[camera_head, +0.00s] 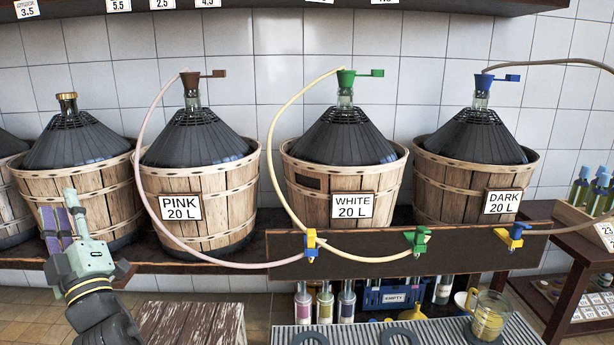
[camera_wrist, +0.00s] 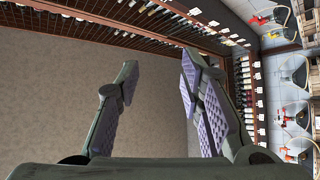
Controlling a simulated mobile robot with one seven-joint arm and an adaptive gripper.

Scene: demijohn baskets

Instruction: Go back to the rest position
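My gripper (camera_head: 62,222) is raised at the lower left in the head view, in front of the leftmost baskets, with its fingers pointing up. In the wrist view my gripper (camera_wrist: 158,75) shows two purple-padded fingers spread apart with nothing between them. The wrist view looks out past the fingers at a plain brown surface and bottle shelves. The gripper appears clear of the basket (camera_head: 90,178) behind it in the head view.
Labelled demijohn baskets for pink (camera_head: 205,215), white (camera_head: 345,180) and dark (camera_head: 475,180) stand on a shelf. Hoses run to taps on a dark board (camera_head: 380,267). A glass jug (camera_head: 487,316) with yellowish liquid stands on a ribbed tray (camera_head: 440,333). A wooden stool (camera_head: 190,322) is near my arm.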

